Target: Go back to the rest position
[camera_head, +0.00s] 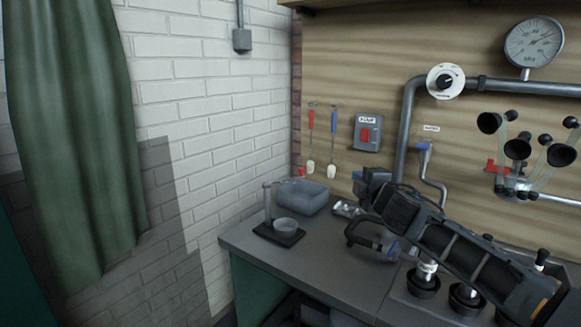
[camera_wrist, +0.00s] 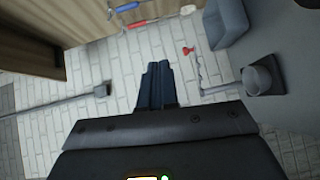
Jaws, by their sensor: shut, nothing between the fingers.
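My arm reaches in from the lower right of the head view, over the bench. My gripper (camera_head: 362,182) is at its far end, in front of the wooden back panel and to the right of the grey bin. In the wrist view the two dark fingers (camera_wrist: 158,72) of my gripper lie together with nothing between them. The gripper is clear of the bench top and touches nothing that I can see. My arm hides part of the bench behind it.
On the bench (camera_head: 262,244) stand a grey bin (camera_head: 303,196) and a small stand with a bowl (camera_head: 286,225). Red (camera_head: 310,122) and blue (camera_head: 333,124) spatulas hang behind. Pipes (camera_head: 404,120) and a gauge (camera_head: 533,43) are at right.

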